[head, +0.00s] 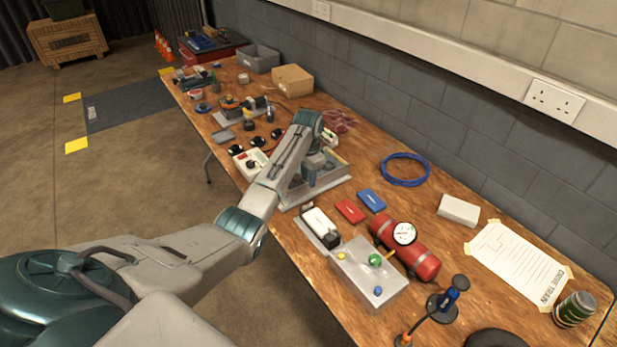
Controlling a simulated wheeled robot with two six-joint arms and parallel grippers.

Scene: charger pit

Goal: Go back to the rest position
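My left arm reaches in from the lower left and out over the wooden workbench (455,260). Its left gripper (310,182) points down at a shallow grey tray with raised walls (325,190) near the middle of the bench. The fingertips are small and partly hidden by the wrist and the tray, so I cannot tell whether they are open or hold anything. My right gripper is not in view.
Near the gripper are a white charger-like box (250,163), a red box (350,211) and a blue box (372,200). A red cylinder with a gauge (420,262) and a grey button box (370,280) stand closer. A wall (450,120) bounds the bench. Floor (130,190) is clear at left.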

